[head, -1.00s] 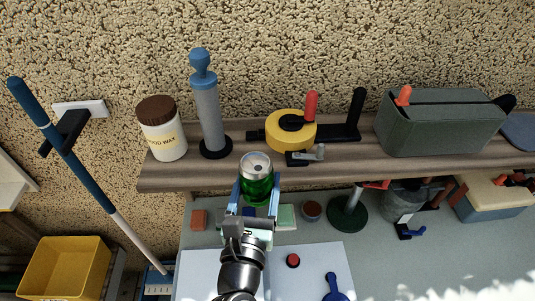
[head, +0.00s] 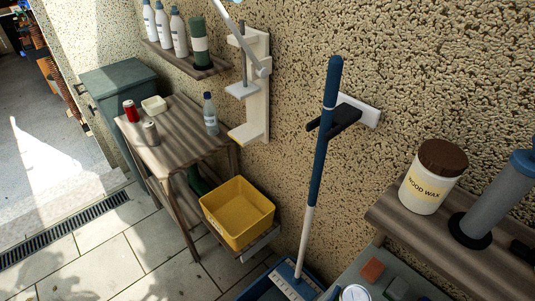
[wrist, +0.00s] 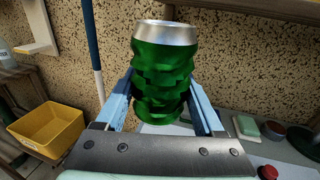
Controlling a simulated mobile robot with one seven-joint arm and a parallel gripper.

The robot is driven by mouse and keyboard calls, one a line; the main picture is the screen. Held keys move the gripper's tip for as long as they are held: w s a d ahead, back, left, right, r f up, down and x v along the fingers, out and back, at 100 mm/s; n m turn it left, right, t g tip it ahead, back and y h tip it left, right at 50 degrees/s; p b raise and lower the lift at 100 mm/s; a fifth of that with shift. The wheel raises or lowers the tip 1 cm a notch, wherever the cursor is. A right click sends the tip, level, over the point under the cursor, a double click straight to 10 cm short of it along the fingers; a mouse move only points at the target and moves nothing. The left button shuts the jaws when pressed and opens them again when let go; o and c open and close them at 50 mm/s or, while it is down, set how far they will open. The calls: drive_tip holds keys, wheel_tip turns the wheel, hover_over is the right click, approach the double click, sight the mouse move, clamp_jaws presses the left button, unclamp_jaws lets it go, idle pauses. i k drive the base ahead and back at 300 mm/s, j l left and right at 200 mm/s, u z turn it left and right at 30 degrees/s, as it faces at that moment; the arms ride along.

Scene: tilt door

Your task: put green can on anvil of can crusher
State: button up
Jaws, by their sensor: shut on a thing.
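My gripper (wrist: 161,76) is shut on the green can (wrist: 163,72), with one blue finger on each side. The can is upright with its silver top up and its green wall looks dented. Only the can's top (head: 354,293) shows at the bottom edge of the head view. The can crusher (head: 256,80) is a white wall-mounted frame with a grey lever, left of the broom. Its anvil (head: 247,133) is the low, empty plate with a yellow edge, under a raised upper plate (head: 241,90). The crusher shows partly at the wrist view's upper left (wrist: 44,28). The can is well apart from it.
The blue-handled broom (head: 322,140) hangs between can and crusher. A yellow bin (head: 238,213) stands below the crusher. A wooden table (head: 180,135) holds a red can (head: 131,110), a grey can (head: 150,133) and a bottle (head: 210,113). A wood wax jar (head: 432,177) stands on the right shelf.

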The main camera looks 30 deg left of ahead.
sight(246, 132)
drive_tip(key=i+j+u, duration=0.15)
drive_tip(key=i+j, duration=0.15)
drive_tip(key=j, duration=0.35)
drive_tip(key=i+j+u, duration=0.15)
drive_tip(key=i+j, duration=0.15)
drive_tip(key=j, duration=0.3)
drive_tip(key=i+j+u, duration=0.2)
drive_tip(key=i+j, duration=0.15)
drive_tip(key=j, duration=0.25)
drive_tip(key=i+j+u, duration=0.15)
drive_tip(key=i+j, duration=0.2)
drive_tip(key=j, duration=0.15)
